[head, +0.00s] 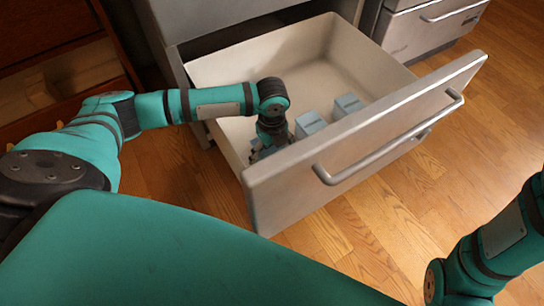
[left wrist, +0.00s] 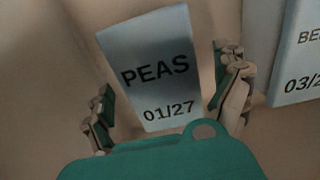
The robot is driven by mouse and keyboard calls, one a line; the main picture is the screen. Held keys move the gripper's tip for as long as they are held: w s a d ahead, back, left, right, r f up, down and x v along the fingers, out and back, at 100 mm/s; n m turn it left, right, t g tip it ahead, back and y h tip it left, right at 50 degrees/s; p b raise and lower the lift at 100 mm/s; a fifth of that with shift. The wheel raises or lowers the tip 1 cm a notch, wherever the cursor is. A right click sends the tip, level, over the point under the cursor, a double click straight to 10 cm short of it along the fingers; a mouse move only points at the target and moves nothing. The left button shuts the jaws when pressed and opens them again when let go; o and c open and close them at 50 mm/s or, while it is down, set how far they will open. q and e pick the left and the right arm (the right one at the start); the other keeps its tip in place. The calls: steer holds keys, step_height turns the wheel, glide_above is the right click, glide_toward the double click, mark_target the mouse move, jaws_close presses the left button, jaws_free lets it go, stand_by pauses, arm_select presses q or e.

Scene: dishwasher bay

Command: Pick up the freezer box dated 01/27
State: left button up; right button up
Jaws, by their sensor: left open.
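The freezer box labelled PEAS 01/27 (left wrist: 152,60) shows in the left wrist view. It is light blue and stands slightly tilted in the picture. My left gripper (left wrist: 168,110) is open, with one finger on each side of the lower part of this box. In the head view my left gripper (head: 263,150) reaches down into the open drawer (head: 215,73), and the arm and hand hide most of the box there. My right gripper is out of view; only part of my right arm shows at the lower right.
A second box, partly labelled 03/2 (left wrist: 299,60), stands just right of the gripper. In the head view two light blue boxes, a nearer one (head: 309,125) and a farther one (head: 346,106), stand along the drawer front (head: 300,150). The drawer's back is empty.

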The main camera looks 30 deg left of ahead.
arm_select(q)
steer(key=c, duration=1.6)
steer(key=shift+r, duration=0.15)
